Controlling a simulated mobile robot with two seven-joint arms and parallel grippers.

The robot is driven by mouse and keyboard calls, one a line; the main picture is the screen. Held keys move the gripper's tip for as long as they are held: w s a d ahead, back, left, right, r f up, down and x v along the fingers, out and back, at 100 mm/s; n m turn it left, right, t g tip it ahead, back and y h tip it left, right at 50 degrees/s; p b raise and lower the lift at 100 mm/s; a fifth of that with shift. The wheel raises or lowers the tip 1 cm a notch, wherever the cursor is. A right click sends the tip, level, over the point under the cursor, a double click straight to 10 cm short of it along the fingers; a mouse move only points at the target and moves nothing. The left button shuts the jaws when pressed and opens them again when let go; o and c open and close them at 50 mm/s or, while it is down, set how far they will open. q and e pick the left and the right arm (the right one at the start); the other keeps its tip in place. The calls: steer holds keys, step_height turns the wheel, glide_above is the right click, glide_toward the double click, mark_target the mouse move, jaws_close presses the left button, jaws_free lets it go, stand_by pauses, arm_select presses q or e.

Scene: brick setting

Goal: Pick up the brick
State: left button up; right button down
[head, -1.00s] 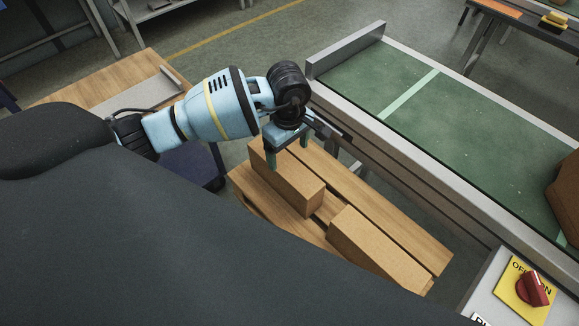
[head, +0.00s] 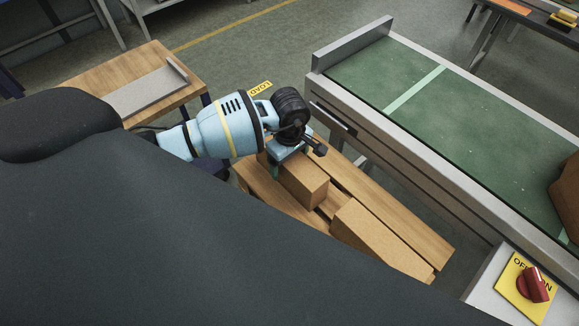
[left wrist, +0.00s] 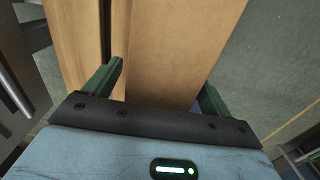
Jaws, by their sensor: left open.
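A tan brick (head: 308,187) lies on the slatted wooden pallet (head: 395,222) below my left arm. A second tan brick (head: 375,240) lies nearer on the same pallet, partly hidden by my dark body. My left gripper (head: 286,165) is open at the far end of the first brick and covers that end. In the left wrist view the two green fingers of this gripper (left wrist: 163,90) stand on either side of the brick (left wrist: 172,50). Whether they touch it is unclear. My right gripper is not in view.
A conveyor with a green belt (head: 440,118) and a metal side rail runs close beside the pallet. A brown object (head: 566,200) sits on it at the right. A red switch (head: 533,285) is at bottom right. A wooden table (head: 120,80) stands at upper left.

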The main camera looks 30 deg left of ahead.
arm_select(q)
jaws_close()
steer(key=shift+w+r, duration=0.1)
steer(key=shift+r, duration=0.05)
stand_by(0.5)
steer(key=shift+r, duration=1.85)
steer(key=s+d, duration=0.2)
steer(key=s, duration=0.5)
steer(key=s+d+r, duration=0.1)
steer(key=s+d, duration=0.2)
steer(key=s, duration=0.5)
steer(key=shift+s+d+r, duration=0.1)
